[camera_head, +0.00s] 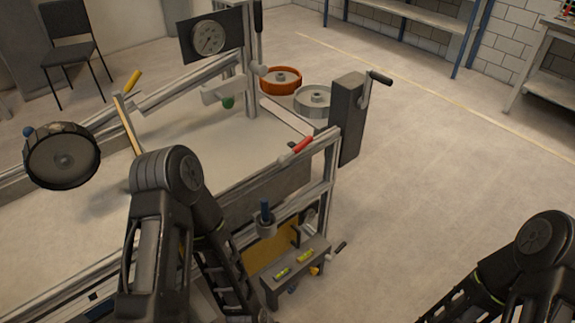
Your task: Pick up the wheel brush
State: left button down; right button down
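I cannot tell for certain which thing is the wheel brush. My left arm bends in front of the sandbed, left of this tool, and my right arm is at the lower right. Neither gripper shows in the head view.
The sandbed (190,150) has metal rails. A crank post (347,118) stands at its right end, near an orange wheel (281,79) and a grey wheel (313,100). A small shelf (296,272) with spirit levels juts out low in front. The floor at right is clear.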

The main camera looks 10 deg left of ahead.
aim_at(265, 222)
jog(key=u, duration=1.4)
jog(key=j+z, duration=0.15)
jog(key=j, duration=1.3)
